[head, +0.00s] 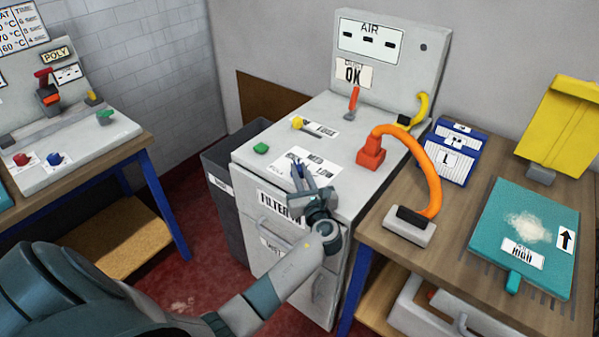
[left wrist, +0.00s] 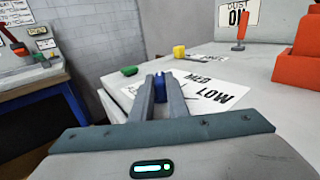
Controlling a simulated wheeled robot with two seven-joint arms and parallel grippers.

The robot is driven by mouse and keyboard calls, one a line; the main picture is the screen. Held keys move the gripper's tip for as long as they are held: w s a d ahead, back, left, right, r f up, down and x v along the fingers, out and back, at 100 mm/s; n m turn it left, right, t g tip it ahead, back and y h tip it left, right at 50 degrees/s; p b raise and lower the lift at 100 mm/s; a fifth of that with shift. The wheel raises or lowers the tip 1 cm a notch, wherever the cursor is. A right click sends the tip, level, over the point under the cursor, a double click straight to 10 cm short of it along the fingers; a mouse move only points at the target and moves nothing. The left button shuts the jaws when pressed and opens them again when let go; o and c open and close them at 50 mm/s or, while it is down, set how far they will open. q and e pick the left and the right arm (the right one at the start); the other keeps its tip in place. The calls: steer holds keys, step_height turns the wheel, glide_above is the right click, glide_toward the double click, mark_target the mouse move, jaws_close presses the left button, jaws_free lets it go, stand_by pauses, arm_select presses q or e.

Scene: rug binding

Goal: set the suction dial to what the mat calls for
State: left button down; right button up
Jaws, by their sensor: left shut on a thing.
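The blue suction dial (head: 298,169) sits on a white label plate (head: 312,159) on top of the grey machine. My left gripper (head: 303,178) is shut on the dial. In the left wrist view the dial (left wrist: 159,90) shows between the two fingers, and the plate (left wrist: 215,92) beside it reads MED and LOW; the rest is hidden by the fingers. Which mark the dial points at cannot be told. The teal mat (head: 495,222) lies on the right bench with a pale dusty patch and a label (head: 523,253) that appears to read HIGH. My right gripper is not in view.
On the machine stand a green button (head: 261,148), a yellow knob (head: 297,122), a red-orange lever (head: 352,101) and an orange hose (head: 429,160) reaching the right bench. A grey bin (head: 218,172) stands left of the machine. A yellow panel (head: 565,125) stands behind the mat.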

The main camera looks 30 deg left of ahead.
arm_select(q)
steer(key=c, duration=1.7)
jaws_free()
steer(key=shift+d, duration=0.1)
